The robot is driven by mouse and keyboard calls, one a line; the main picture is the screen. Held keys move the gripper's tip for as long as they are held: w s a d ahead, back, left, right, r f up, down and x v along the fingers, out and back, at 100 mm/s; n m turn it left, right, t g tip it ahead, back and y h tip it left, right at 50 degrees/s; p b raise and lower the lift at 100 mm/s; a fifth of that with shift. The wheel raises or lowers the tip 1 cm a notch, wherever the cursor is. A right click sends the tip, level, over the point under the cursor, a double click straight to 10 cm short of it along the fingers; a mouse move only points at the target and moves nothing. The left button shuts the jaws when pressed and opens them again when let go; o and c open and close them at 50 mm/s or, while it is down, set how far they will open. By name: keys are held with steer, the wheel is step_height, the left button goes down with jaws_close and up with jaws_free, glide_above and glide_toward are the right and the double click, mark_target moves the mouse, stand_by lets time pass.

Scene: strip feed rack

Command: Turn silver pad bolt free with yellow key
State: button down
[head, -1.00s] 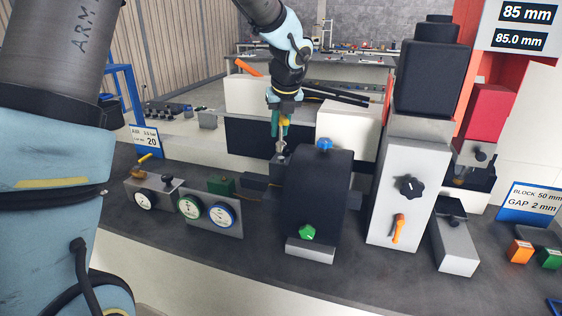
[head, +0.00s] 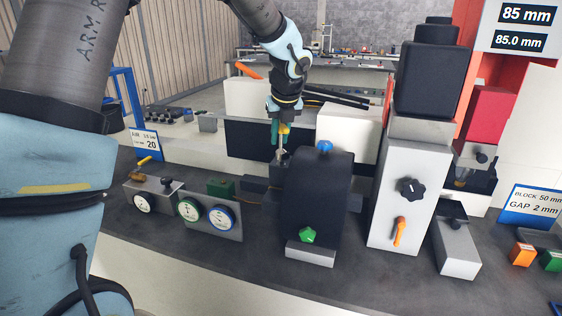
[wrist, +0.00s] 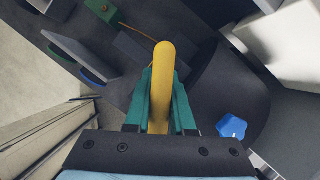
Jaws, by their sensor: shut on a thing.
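My gripper (head: 281,131) is shut on the yellow key (wrist: 163,62). The key's rounded yellow handle stands between the teal fingers in the wrist view. In the head view a little yellow (head: 285,129) shows beside the fingers, and a thin silver shaft (head: 282,144) points down from them. The shaft's lower end is at the top of a small dark block (head: 284,172), just left of the large black housing. I cannot tell whether it is seated in a bolt. The silver pad bolt itself cannot be made out; the handle and fingers cover that spot in the wrist view.
The black housing (head: 322,190) carries a blue knob (head: 325,146) on top and a green knob (head: 307,235) in front. Round gauges (head: 222,216) and a green block (head: 220,187) stand to the left. A white cabinet (head: 402,205) stands to the right. The front of the bench is clear.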

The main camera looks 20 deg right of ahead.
steer(key=shift+f+b, duration=0.4)
steer(key=shift+f, duration=0.4)
steer(key=n+y, duration=0.1)
steer(key=n, duration=0.1)
steer(key=shift+a+n, duration=0.1)
steer(key=shift+n, duration=0.3)
steer(key=n, duration=0.1)
steer(key=n+y+p, duration=0.1)
steer(key=n, duration=0.1)
steer(key=n+y+p, duration=0.1)
steer(key=shift+a+r+n+g, duration=0.15)
steer(key=shift+a+n+g, duration=0.15)
steer(key=shift+n, duration=0.1)
steer(key=shift+s+n+y+p, duration=0.1)
steer(key=shift+n+y+p, duration=0.2)
steer(key=shift+n+p, duration=0.6)
steer(key=n, duration=0.2)
steer(key=n+g+y, duration=0.1)
steer(key=n, duration=0.1)
steer(key=shift+s+a+g, duration=0.15)
steer(key=shift+a+g, duration=0.05)
steer(key=shift+g, duration=0.1)
steer(key=shift+r, duration=2.3)
